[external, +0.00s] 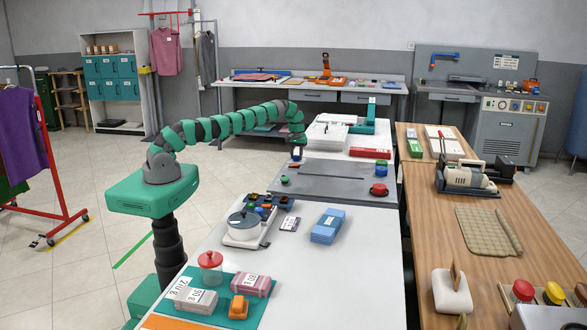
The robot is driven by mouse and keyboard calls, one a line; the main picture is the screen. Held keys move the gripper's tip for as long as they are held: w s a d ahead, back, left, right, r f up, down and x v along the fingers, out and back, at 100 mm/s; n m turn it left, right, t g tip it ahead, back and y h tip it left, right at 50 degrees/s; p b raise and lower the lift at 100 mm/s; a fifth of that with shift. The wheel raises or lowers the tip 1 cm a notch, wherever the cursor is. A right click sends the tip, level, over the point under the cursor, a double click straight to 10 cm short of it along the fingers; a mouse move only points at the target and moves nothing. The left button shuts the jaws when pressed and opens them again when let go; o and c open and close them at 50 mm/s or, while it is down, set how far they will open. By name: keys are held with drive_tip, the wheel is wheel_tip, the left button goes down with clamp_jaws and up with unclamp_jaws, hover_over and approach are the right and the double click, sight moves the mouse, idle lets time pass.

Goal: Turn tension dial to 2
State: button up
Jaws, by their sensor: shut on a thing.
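My gripper (297,156) is at the end of my green and dark arm, which reaches across the white table (345,240). It points down at the far left corner of a grey panel (333,180). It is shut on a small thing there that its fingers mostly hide. The tension dial cannot be picked out for certain at this size, and no number or pointer of it is readable. A green knob (285,179) is on the panel's left side, and a red knob (379,189) is at its right.
A white and green machine (371,113) stands behind the panel. A red box (370,152) lies between them. A round grey-lidded device (243,224), blue cloths (328,227) and a green mat (240,318) are nearer.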

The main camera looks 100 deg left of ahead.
drive_tip(key=shift+w+r+m, duration=0.1)
drive_tip(key=shift+m, duration=0.5)
drive_tip(key=o, duration=1)
drive_tip(key=shift+r+p, duration=2.8)
drive_tip(key=shift+r, duration=4)
